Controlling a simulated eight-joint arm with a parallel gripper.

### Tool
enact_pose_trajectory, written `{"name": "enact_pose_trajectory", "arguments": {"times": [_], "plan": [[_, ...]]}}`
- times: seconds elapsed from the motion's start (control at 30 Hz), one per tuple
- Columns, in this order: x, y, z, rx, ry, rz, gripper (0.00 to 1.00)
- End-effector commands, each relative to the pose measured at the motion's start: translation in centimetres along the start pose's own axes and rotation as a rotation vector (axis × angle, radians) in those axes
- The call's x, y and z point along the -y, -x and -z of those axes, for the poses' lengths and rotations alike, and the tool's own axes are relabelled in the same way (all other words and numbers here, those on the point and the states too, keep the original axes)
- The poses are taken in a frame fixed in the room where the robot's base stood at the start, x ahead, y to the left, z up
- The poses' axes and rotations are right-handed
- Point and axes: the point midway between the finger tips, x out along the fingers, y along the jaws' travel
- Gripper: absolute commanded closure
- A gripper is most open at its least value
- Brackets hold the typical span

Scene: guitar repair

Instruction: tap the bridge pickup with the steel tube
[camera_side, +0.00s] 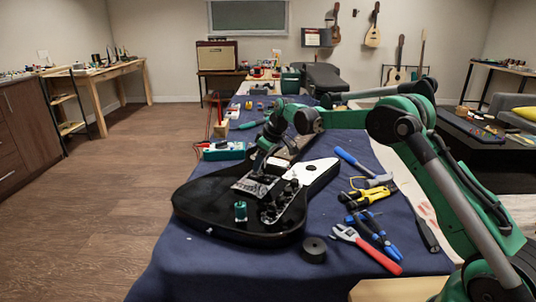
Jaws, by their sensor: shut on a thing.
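The black electric guitar (215,205) lies on its back on the blue-covered bench, with a white pickguard (318,170). The bridge pickup is in the metal bridge area (250,186), too small to pick out cleanly. My gripper (261,168) points down just above the guitar body, close to the bridge area. It is shut on a thin thing that I take to be the steel tube, mostly hidden by the fingers. I cannot tell whether the tube touches the pickup.
A small green cylinder (240,211) stands on the guitar body. A black roll (314,249), red-handled wrench (366,249), blue pliers (371,231) and yellow-handled tool (368,196) lie to the right. The blue cloth (200,262) is bare at front left.

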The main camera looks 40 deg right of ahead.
Motion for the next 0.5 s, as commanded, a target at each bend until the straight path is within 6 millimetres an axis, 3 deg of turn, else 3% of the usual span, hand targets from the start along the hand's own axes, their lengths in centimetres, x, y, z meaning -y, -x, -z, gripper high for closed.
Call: {"name": "enact_pose_trajectory", "arguments": {"times": [0.5], "plan": [[0.00,-0.68,-0.28,0.000,0.000,0.000,1.00]]}}
